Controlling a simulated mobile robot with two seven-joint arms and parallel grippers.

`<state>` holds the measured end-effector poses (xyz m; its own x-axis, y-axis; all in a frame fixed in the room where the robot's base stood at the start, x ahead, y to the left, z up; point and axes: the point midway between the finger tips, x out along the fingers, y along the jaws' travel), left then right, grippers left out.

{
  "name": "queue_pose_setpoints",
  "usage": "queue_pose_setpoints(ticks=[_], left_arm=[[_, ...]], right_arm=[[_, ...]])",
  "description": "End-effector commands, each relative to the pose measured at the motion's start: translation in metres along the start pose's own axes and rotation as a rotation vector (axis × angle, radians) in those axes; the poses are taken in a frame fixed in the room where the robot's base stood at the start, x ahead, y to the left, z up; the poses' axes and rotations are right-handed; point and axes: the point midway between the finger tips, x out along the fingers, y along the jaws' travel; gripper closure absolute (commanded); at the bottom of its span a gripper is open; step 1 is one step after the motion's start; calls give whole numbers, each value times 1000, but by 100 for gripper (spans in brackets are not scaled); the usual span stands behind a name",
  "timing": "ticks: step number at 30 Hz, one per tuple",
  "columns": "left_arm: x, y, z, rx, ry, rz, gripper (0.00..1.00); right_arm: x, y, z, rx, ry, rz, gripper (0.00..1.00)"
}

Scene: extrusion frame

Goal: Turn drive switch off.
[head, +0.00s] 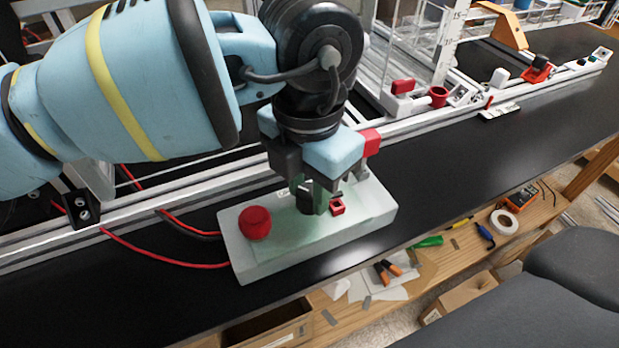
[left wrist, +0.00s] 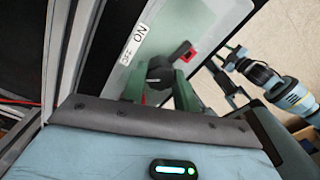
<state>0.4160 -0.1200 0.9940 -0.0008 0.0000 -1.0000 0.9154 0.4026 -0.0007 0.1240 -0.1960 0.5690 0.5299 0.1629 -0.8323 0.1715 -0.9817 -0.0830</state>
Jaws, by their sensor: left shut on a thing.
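A pale grey-green control box (head: 285,255) lies on the black bench top with a red mushroom button (head: 255,222) at its left end. The drive switch appears to be the black knob (left wrist: 160,72) in the left wrist view, beside a white ON/OFF label (left wrist: 134,43). My left gripper (head: 316,207) points down onto the box. I cannot tell which mark the knob points to. My right gripper (left wrist: 230,68) shows small at the right of the left wrist view; its jaws are unclear.
Red cables (head: 150,250) run left from the box. An aluminium rail (head: 170,192) runs behind it. A lower wooden shelf (head: 350,312) holds tools and tape. The bench right of the box is clear.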

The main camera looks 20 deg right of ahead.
Motion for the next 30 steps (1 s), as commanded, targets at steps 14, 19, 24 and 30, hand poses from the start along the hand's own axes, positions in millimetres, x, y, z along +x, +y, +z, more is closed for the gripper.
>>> queue_pose_setpoints(ticks=[14, 19, 24, 30], left_arm=[[-1, 1, 0, -155, -3, 2, 93], [-1, 1, 0, -162, -3, 1, 93], [-1, 1, 0, -161, -3, 1, 93], [-1, 0, 0, -160, -2, 1, 55]], right_arm=[[-8, -1, -2, 0, 0, 0, 64], [-8, -1, -2, 0, 1, 0, 64], [-8, -1, -3, 0, 2, 0, 64], [-6, 0, -6, -1, 9, 1, 64]])
